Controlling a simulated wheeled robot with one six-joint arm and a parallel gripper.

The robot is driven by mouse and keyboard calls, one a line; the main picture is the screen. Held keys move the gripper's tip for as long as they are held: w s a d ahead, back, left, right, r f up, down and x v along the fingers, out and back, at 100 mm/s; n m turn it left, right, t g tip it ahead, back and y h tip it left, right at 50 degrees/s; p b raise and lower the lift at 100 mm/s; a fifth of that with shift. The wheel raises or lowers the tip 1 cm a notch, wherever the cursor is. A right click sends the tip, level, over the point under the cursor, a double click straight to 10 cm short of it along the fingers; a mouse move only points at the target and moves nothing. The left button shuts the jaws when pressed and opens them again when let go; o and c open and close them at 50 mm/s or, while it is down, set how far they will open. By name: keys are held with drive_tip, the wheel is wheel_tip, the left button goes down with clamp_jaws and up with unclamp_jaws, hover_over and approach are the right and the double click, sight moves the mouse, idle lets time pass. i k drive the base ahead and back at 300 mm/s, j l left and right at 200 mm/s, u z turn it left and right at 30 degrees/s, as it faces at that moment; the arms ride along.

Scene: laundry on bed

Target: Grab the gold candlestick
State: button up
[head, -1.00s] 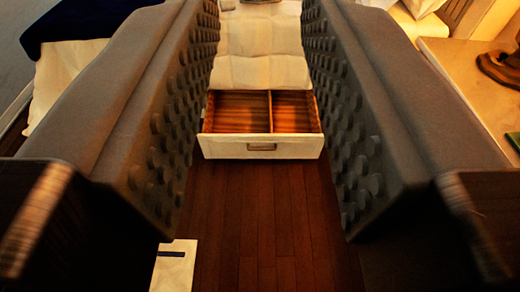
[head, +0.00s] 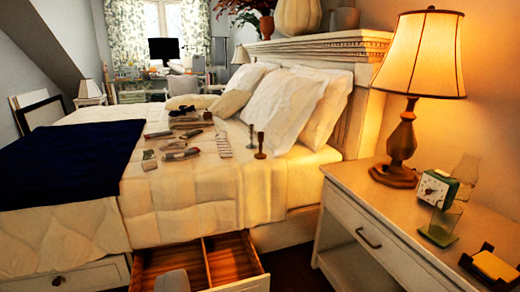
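Two slim candlestick-like objects stand upright on the bed, left of the pillows. The nearer, brownish-gold one looks like the gold candlestick (head: 260,146); the other, a greyer candlestick (head: 251,137), stands just behind it to the left. They are small, so their exact finish is hard to tell. A grey rounded piece at the bottom edge, over the open drawer, may be the tip of my gripper (head: 172,282). The rest is out of frame, so its opening does not show. It is well short of the candlesticks and touches neither.
Several small items (head: 180,145) lie on the bed (head: 235,190) left of the candlesticks. A drawer (head: 235,262) stands open under the bed. At right, a nightstand (head: 345,190) holds a lit lamp (head: 402,150), a clock (head: 437,189) and a glass (head: 442,225).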

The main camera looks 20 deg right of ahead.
sight(260, 155)
drive_tip(key=i+l, duration=0.35)
drive_tip(key=i, duration=0.2)
drive_tip(key=i+l, duration=0.3)
drive_tip(key=i, duration=0.25)
drive_tip(key=i+l, duration=0.35)
drive_tip(key=i, duration=0.25)
drive_tip(key=i+l, duration=0.35)
drive_tip(key=i, duration=0.2)
